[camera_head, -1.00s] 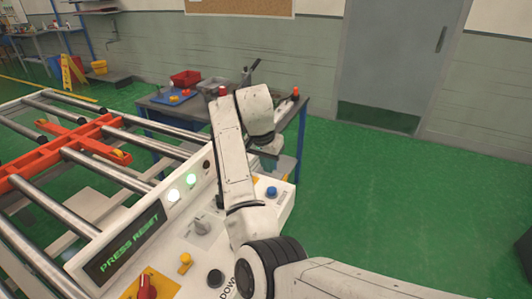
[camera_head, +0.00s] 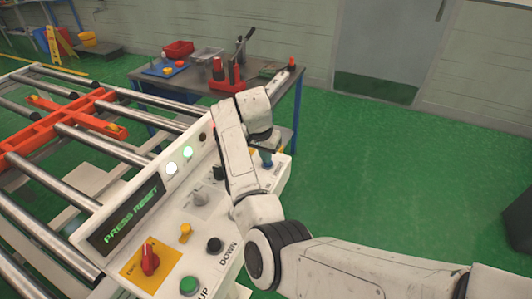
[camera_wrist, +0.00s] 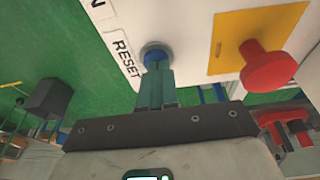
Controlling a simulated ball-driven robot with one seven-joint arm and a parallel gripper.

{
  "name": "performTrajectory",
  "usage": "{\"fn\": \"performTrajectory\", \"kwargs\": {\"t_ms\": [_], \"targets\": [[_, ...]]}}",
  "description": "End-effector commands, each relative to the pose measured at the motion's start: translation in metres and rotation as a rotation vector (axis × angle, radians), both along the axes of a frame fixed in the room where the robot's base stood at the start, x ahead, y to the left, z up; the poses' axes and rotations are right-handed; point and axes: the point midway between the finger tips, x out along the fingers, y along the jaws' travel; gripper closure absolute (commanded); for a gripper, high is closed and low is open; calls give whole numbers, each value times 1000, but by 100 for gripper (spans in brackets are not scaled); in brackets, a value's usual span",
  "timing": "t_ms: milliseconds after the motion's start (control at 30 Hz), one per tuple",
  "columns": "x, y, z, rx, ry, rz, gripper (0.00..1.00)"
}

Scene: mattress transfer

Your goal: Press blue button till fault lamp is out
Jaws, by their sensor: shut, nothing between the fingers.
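The blue button (camera_head: 267,164) is at the far right end of the white control panel (camera_head: 243,254). In the wrist view the blue button (camera_wrist: 154,51) stands beside the label RESET. My gripper (camera_wrist: 155,72) is shut and empty, its greenish fingertips over the button's near side and seemingly touching it. In the head view my gripper (camera_head: 266,153) reaches down at the button and partly hides it. The display (camera_head: 126,217) reads PRESS RESET in green. Two round lamps (camera_head: 187,152) glow whitish-green and a third lamp (camera_head: 203,137) looks dark. I cannot tell which is the fault lamp.
A red mushroom button (camera_wrist: 268,66) on a yellow plate is close to my fingers in the wrist view. A roller conveyor (camera_head: 60,165) lies left.

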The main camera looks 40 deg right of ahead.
Motion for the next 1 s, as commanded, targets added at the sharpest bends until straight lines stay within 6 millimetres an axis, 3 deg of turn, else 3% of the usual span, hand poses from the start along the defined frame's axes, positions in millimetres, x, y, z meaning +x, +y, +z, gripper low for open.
{"fn": "performTrajectory", "kwargs": {"t_ms": [100,467,833,1000], "targets": [[0,0,-13,1,2,2,100],[-1,0,-11,4,5,1,100],[-2,-12,39,-2,-2,0,100],[-2,-1,71,-3,-7,3,100]]}}
